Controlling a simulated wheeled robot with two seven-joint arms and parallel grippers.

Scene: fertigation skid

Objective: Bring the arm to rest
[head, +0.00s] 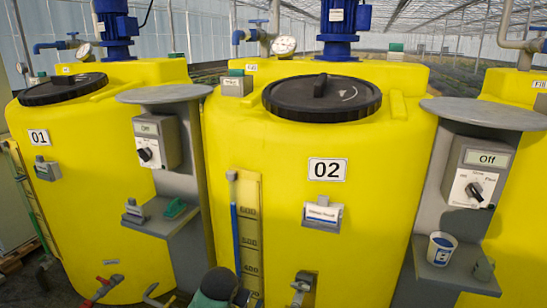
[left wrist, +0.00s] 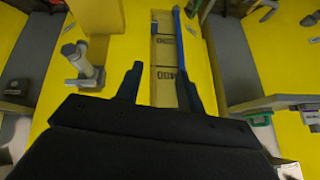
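My left gripper (left wrist: 158,74) shows in the left wrist view with its two dark fingers apart and nothing held between them. Beyond the fingers is the level scale (left wrist: 164,52) on the yellow tank, with its markings upside down in this view. I cannot tell whether the fingers touch the tank or the scale. In the head view the scale (head: 250,225) runs down the front of tank 02 (head: 375,195). The left fingers are not visible in the head view. My right gripper is in neither view.
Grey shelves stand either side of tank 02, with switch boxes (head: 157,142) and (head: 476,175) above them. A white and blue cup (head: 441,248) is on the right shelf. A green item (head: 175,208) is on the left one. A tap (head: 302,284) juts out low on tank 02.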

